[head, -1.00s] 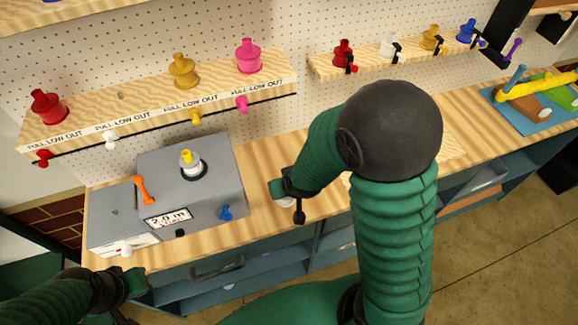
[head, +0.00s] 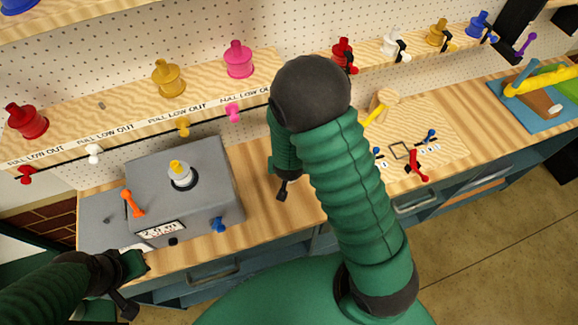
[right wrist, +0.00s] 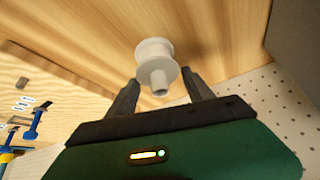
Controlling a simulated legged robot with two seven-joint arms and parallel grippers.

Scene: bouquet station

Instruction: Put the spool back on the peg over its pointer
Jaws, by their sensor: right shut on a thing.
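The white spool (right wrist: 154,52) is between the fingers of my right gripper (right wrist: 162,84) in the right wrist view, which is shut on it. The spool does not show in the head view. My right gripper (head: 283,190) is low over the bench there, right of the grey box. On the wooden shelf (head: 130,105), a bare short peg (head: 101,105) stands between the red spool (head: 27,121) and the gold spool (head: 168,78). The white pointer (head: 94,153) hangs below that bare peg. My left gripper (head: 132,280) is at the lower left; its jaws are unclear.
A grey box (head: 205,155) with a yellow-topped white spool (head: 181,173) on it and an orange lever (head: 132,203) stands below the shelf. A pink spool (head: 239,59) is at the shelf's right. A hammer (head: 381,105) and a red tool (head: 417,166) lie at right.

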